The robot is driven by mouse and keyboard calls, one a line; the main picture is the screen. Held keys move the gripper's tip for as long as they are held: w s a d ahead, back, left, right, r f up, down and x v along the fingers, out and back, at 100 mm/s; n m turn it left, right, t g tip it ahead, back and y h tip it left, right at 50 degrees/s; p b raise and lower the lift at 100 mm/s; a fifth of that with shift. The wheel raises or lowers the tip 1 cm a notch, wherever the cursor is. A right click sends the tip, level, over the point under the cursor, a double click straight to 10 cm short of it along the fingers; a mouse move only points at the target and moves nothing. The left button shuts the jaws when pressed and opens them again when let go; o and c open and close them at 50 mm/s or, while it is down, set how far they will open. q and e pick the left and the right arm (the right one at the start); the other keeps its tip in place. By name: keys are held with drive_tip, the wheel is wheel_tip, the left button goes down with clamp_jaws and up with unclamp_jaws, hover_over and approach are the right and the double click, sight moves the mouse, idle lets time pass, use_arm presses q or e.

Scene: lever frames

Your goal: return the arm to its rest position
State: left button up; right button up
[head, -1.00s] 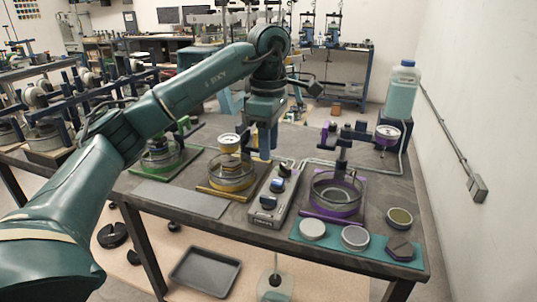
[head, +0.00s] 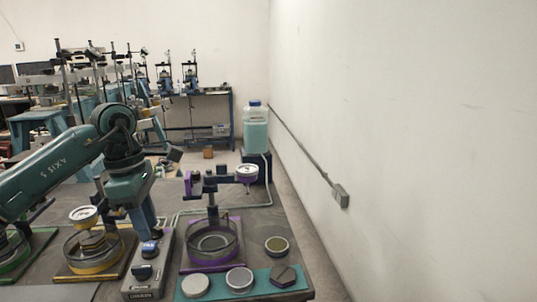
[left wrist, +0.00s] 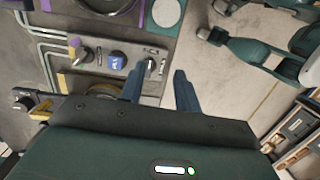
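My left arm comes in from the left in the head view, teal green, with its elbow bent and the wrist hanging down. My left gripper (head: 149,231) points downward over the grey control box (head: 147,285) with a blue switch and dark knobs. In the left wrist view the two blue-grey fingers (left wrist: 159,88) stand apart with nothing held between them. The control box (left wrist: 133,54) lies beyond the fingertips there, and I cannot tell the exact gap. My right gripper cannot be made out in either view.
The yellow-rimmed dish stand (head: 93,268) and the purple dish stand (head: 240,262) flank the control box. Round samples lie on a teal mat (head: 257,291). A bottle of pale liquid (head: 255,135) stands at the back right. A bare wall (head: 420,120) fills the right.

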use_arm(q)
drive_tip(key=s+d+f+g+h, duration=0.2)
drive_tip(key=d+f+h, duration=0.35)
drive_tip(key=d, duration=0.55)
drive_tip(key=s+d+r+n+t+h+p, duration=0.1)
drive_tip(key=s+d+n+t+h, duration=0.15)
drive_tip(key=d+n+h, duration=0.4)
drive_tip(key=s+d+r+n+t+h+p, duration=0.1)
drive_tip(key=s+d+n+h, duration=0.3)
drive_tip(key=d+h, duration=0.4)
drive_tip(key=w+a+f+n+t+y+p, duration=0.1)
drive_tip(key=a+f+n+t+y, duration=0.25)
drive_tip(key=n+t, duration=0.65)
drive_tip(key=w+a+f+n+t+y+p, duration=0.15)
drive_tip(key=f+n+t+y, duration=0.3)
drive_tip(key=n, duration=0.95)
drive_tip(key=s+a+f+n+g+y, duration=0.2)
drive_tip(key=s+a+f+n+y, duration=0.2)
drive_tip(key=s+f+n, duration=0.3)
drive_tip(key=s+a+f+n+g+y, duration=0.3)
drive_tip(key=s+f+n+y, duration=0.3)
drive_tip(key=f, duration=0.4)
drive_tip(key=shift+s+a+f+n, duration=0.3)
drive_tip(key=shift+s+a+n, duration=0.15)
drive_tip(key=shift+s+n, duration=0.1)
use_arm(e)
drive_tip(key=shift+s+d+r+h, duration=0.2)
drive_tip(key=shift+d+r+h, duration=0.35)
drive_tip(key=shift+d, duration=0.25)
